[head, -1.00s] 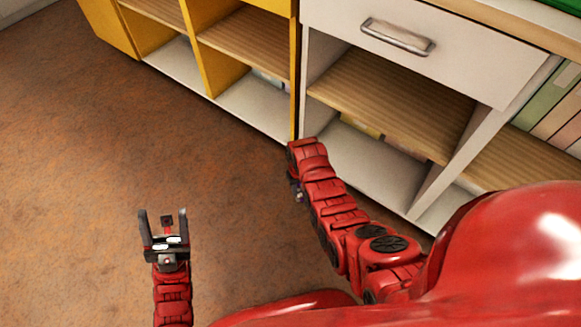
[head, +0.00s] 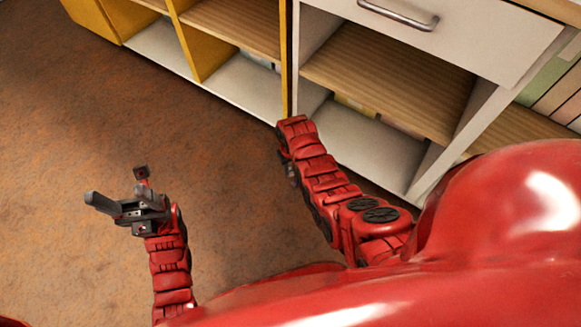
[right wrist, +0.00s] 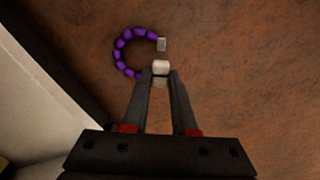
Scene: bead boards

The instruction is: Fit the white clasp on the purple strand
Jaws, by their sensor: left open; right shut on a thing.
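In the right wrist view the purple strand (right wrist: 124,48) is a curved line of purple beads, open on the right. A pale grey-white block (right wrist: 161,44) sits at its upper end. A white block (right wrist: 161,67) lies at the fingertips of my right gripper (right wrist: 160,75), which is shut. The strand's lower end runs behind the left finger, and I cannot tell how it joins there or which pale block is the clasp. In the head view my right gripper (head: 291,172) is mostly hidden by its arm. My left gripper (head: 118,197) is open and empty over the floor.
A white cabinet (head: 455,150) with open shelves and a drawer (head: 400,14) stands beyond my right arm. Yellow shelving (head: 186,42) stands left of it. The brown floor (head: 80,120) is clear on the left. No bead board is in view.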

